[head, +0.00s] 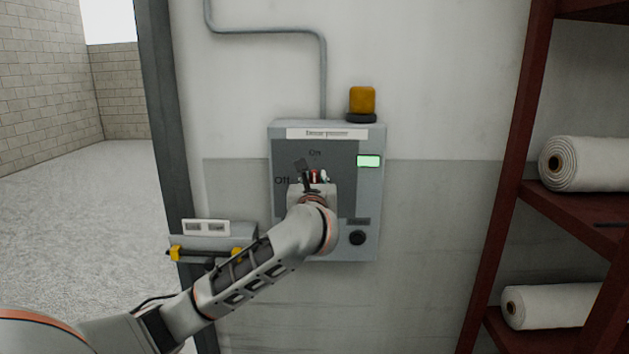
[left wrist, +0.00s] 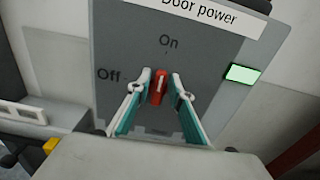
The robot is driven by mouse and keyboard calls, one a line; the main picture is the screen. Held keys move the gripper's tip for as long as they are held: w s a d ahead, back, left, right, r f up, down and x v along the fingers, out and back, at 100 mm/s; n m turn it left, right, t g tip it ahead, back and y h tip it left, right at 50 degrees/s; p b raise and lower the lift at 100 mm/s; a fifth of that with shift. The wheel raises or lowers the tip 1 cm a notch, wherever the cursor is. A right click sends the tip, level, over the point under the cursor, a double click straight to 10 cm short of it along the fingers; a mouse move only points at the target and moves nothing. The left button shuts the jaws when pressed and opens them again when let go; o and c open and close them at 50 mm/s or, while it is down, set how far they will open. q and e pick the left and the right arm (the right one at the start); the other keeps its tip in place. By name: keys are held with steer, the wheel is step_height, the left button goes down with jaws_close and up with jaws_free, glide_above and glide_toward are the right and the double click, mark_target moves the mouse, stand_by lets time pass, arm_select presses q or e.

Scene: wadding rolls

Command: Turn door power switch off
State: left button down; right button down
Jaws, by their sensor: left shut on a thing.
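The door power box (head: 375,205) is a grey wall panel under a white label strip. Its red switch (left wrist: 159,87) stands in the middle of the darker plate, with "On" above and "Off" to the left. The white mark on the switch points up toward "On". My left gripper (head: 314,176) is at the switch, with one finger on each side of it, shut on it. In the left wrist view the two fingertips (left wrist: 160,82) flank the red handle. In the head view the gripper hides most of the switch. My right gripper is in neither view.
A lit green display (head: 369,161) and a black knob (head: 357,238) sit on the box's right side. An amber beacon (head: 362,100) stands on top. A smaller labelled box (head: 240,237) is at lower left, beside the doorway. A red shelf (head: 508,180) with white rolls (head: 595,163) stands right.

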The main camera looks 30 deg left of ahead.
arm_select(q)
steer(key=shift+f+n+b, duration=0.25)
steer(key=shift+n+b, duration=0.15)
steer(key=shift+b, duration=0.05)
steer(key=shift+s+a+f+n+b, duration=0.1)
steer(key=shift+f+n+b, duration=0.05)
steer(key=shift+n+b, duration=0.6)
steer(key=shift+a+f+n+b, duration=0.1)
steer(key=shift+f+n+b, duration=0.05)
steer(key=shift+n+b, duration=0.8)
steer(key=n+b, duration=0.8)
steer(key=n, duration=0.1)
steer(key=a+f+n+b, duration=0.1)
steer(key=n+b, duration=0.3)
steer(key=shift+s+f+n+b, duration=0.1)
steer(key=shift+s+n+b, duration=0.2)
steer(key=shift+b, duration=0.1)
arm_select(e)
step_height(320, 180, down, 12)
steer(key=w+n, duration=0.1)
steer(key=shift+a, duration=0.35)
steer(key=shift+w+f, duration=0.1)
